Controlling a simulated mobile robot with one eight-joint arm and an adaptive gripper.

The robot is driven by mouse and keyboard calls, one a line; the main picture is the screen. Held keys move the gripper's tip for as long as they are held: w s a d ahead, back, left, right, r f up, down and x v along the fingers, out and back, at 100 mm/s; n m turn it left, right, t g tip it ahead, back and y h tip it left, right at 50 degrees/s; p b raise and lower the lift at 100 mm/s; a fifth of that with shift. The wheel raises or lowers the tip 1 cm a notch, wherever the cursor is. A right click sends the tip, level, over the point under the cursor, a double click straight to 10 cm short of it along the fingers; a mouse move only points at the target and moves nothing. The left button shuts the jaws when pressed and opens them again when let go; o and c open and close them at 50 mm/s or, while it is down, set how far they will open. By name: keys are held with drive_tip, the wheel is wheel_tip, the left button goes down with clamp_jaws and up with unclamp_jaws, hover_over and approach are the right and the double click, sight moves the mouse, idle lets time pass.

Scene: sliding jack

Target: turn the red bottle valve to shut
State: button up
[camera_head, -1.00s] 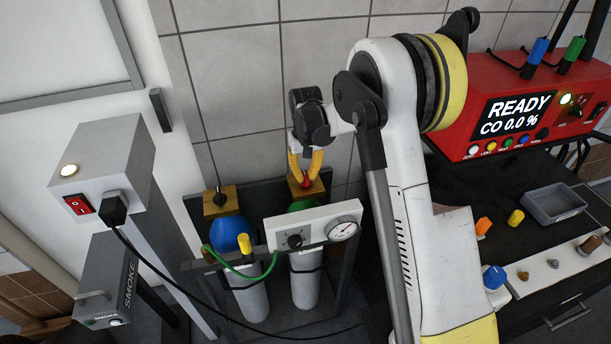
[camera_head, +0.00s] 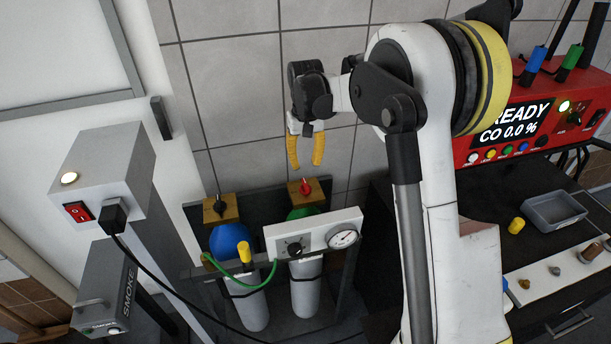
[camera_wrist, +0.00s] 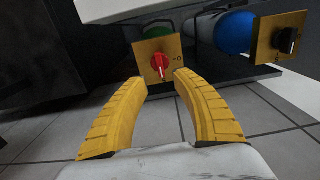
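The red bottle valve (camera_head: 305,186) sits on a brass-coloured block on top of the green-shouldered bottle (camera_head: 303,212). In the wrist view the red knob (camera_wrist: 160,66) shows ahead of the fingertips, its pointer on the plate standing roughly upright, with a small "0" mark to its right. My gripper (camera_head: 305,165) has yellow fingers, spread apart and empty, hanging a little above the valve without touching it. In the wrist view the two fingertips (camera_wrist: 160,80) frame the knob from either side.
A blue-shouldered bottle (camera_head: 229,240) with a black valve (camera_head: 219,207) stands just to the left. A regulator panel with a gauge (camera_head: 343,238) and a green hose (camera_head: 250,284) is in front. A grey switch box (camera_head: 105,180) stands left; a red analyser (camera_head: 520,120) is at right.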

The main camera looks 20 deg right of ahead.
drive_tip(key=shift+r, duration=1.65)
drive_tip(key=s+r+t+b, duration=0.1)
drive_tip(key=s+r+t, duration=0.1)
drive_tip(key=s+r, duration=0.4)
drive_tip(key=s+r+t, duration=0.1)
drive_tip(key=s+r, duration=0.2)
drive_tip(key=s, duration=0.6)
drive_tip(key=s+f+t+b, duration=0.1)
drive_tip(key=s+f+t, duration=0.3)
drive_tip(key=s, duration=1)
drive_tip(key=shift+s, duration=0.35)
